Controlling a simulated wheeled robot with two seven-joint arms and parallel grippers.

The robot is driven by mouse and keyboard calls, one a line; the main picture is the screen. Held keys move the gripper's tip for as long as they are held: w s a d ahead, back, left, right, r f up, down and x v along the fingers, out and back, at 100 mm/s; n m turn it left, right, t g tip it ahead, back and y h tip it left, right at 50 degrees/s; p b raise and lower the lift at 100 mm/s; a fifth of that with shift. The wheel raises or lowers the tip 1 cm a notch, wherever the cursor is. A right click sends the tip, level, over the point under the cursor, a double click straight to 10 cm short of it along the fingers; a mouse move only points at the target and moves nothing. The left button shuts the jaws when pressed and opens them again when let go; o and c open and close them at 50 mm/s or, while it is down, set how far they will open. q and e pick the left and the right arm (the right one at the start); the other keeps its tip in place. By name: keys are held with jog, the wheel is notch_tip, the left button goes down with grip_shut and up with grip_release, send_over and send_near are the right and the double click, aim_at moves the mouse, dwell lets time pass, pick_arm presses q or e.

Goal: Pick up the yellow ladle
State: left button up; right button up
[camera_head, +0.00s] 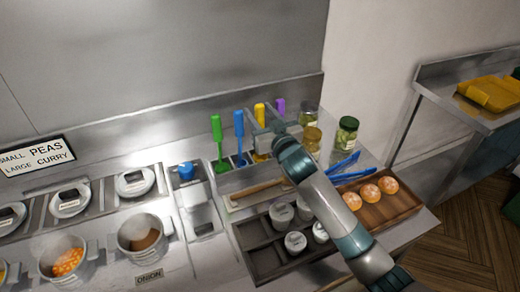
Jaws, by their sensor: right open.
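The yellow ladle (260,115) stands upright by its handle in the row of utensils at the back of the steel counter. Its lower part is hidden behind my right gripper. My right gripper (262,130) is open and reaches in from the lower right, with its fingers at the yellow handle. I cannot tell whether the fingers touch it. A green utensil (216,130) and a blue utensil (239,128) stand to the left of it, and a purple one (280,106) stands just to the right. My left gripper is not in view.
Glass jars, one with a green lid (347,133), stand right of the utensils. A wooden tray (376,216) holds orange-topped buns, with blue tongs (345,168) behind. A dark tray (262,262) holds several white-lidded cups. Pots of food (141,234) stand at left.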

aim_at(260, 105)
grip_shut()
jog(key=shift+r, duration=0.15)
jog(key=shift+r, duration=0.25)
notch_tip(260, 105, up, 3)
jog(key=shift+r+b, duration=0.1)
jog(key=shift+b, duration=0.85)
jog(key=s+d+r+b, duration=0.2)
jog(key=s+d+r, duration=0.5)
jog(key=s+d, duration=0.1)
jog(key=shift+d+b, duration=0.2)
jog(key=shift+b, duration=0.2)
jog(key=shift+s, duration=0.1)
